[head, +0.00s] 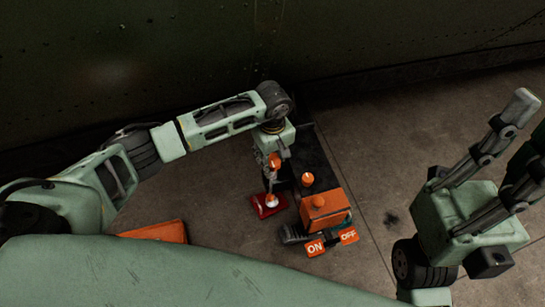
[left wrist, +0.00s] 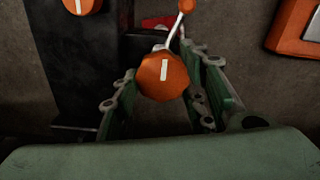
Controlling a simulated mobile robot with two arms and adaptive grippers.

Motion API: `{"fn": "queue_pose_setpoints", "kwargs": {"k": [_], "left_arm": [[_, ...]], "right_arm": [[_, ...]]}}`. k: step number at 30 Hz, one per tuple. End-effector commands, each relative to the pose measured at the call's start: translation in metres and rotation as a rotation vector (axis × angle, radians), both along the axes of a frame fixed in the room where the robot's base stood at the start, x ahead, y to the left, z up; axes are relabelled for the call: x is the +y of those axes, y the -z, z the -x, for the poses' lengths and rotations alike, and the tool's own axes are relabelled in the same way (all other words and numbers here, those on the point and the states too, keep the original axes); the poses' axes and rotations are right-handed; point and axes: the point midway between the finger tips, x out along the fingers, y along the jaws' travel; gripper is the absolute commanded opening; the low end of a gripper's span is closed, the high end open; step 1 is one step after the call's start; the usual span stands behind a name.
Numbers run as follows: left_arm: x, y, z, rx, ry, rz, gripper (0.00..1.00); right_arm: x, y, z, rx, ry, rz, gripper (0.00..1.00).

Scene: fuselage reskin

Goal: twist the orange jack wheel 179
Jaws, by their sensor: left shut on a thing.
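The orange jack wheel (left wrist: 163,77), with a white mark on its face, sits between the two fingers of my left gripper (left wrist: 160,80) in the left wrist view. The jaws are shut on it. In the head view my left gripper (head: 271,168) reaches down from the left arm, and an orange part (head: 275,160) shows at its fingers. My right gripper (head: 513,150) is at the right of the head view, raised, with its fingers spread and nothing between them.
A second orange knob (head: 307,179) stands on a dark base to the right. An orange box (head: 325,210) with ON and OFF plates (head: 315,248) is in front of it. A red base (head: 268,205) is close by. A dark riveted wall (head: 180,60) rises behind. Floor at right is clear.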

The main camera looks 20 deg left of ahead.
Motion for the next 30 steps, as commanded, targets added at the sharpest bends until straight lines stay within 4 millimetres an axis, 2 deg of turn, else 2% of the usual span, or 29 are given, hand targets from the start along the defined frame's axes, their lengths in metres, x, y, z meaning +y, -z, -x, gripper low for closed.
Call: {"fn": "queue_pose_setpoints", "kwargs": {"k": [8,9,14,24,26,30], "left_arm": [[-0.004,0.0,0.0,-0.002,-0.009,0.008,0.14],[-0.004,0.0,0.0,-0.002,-0.009,0.009,0.42],[-0.003,0.0,0.0,-0.001,-0.009,0.008,0.56],[-0.002,-0.002,0.0,-0.001,-0.01,0.004,0.57],[-0.001,-0.006,-0.001,-0.001,-0.009,0.004,0.57],[-0.001,-0.028,-0.001,-0.004,-0.009,0.003,0.57]], "right_arm": [[0.0,0.003,0.0,0.015,0.0,-0.001,0.0],[0.0,0.003,0.0,0.015,0.0,-0.001,0.0],[0.0,0.003,0.0,0.014,0.0,-0.001,0.0],[0.0,0.001,-0.001,0.002,0.001,0.0,0.0],[0.0,0.002,-0.001,0.003,0.001,0.0,0.0],[0.0,0.002,0.0,0.005,0.0,0.001,0.0]]}}
